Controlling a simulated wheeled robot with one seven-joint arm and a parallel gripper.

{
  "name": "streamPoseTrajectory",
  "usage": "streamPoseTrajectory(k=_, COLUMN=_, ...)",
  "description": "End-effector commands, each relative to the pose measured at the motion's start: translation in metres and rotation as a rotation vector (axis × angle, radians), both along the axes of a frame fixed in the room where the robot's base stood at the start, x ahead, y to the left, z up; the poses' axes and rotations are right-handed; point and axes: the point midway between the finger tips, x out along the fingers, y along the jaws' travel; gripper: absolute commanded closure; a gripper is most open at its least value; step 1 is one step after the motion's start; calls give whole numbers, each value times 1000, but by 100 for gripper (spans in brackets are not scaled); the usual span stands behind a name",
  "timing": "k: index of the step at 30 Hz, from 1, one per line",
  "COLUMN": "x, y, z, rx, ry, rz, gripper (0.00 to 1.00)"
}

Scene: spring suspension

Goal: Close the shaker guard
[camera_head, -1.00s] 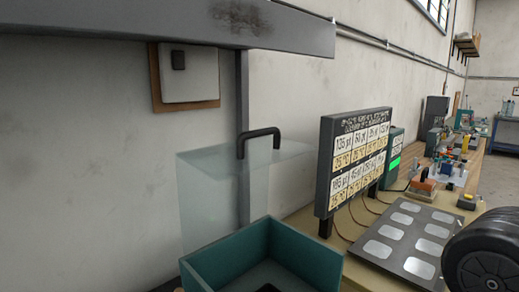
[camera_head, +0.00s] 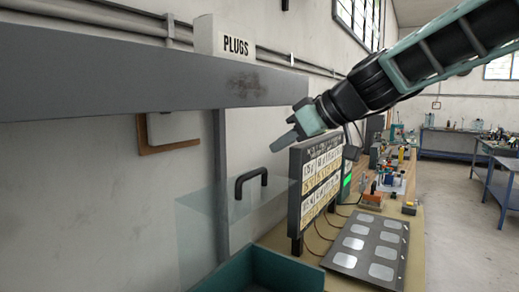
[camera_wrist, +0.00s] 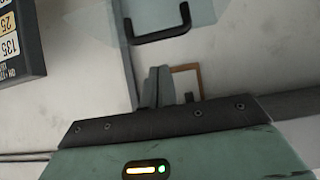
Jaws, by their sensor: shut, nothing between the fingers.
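The shaker guard (camera_head: 204,235) is a clear, see-through cover standing up behind the teal box (camera_head: 262,272). Its black U-shaped handle (camera_head: 251,180) is at the top. The handle also shows at the top of the wrist view (camera_wrist: 160,34), with part of the pale guard (camera_wrist: 203,12) around it. My gripper (camera_head: 277,146) is shut and empty. In the head view its tips point left and slightly down, above and to the right of the handle. In the wrist view the closed fingers (camera_wrist: 155,82) appear below the handle, apart from it. The box's lower part is cut off.
A grey post (camera_head: 222,170) stands behind the guard. A label board (camera_head: 318,180) stands close on the right. Beyond it lies a plate with pale pads (camera_head: 366,245).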

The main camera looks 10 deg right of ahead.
Motion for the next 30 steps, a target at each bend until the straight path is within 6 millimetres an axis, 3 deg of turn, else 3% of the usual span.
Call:
streamPoseTrajectory(k=15, x=46, y=48, z=-47, rx=-1, ry=7, rz=2, gripper=100)
streamPoseTrajectory(k=30, x=50, y=53, z=-53, rx=-1, ry=5, rz=2, gripper=100)
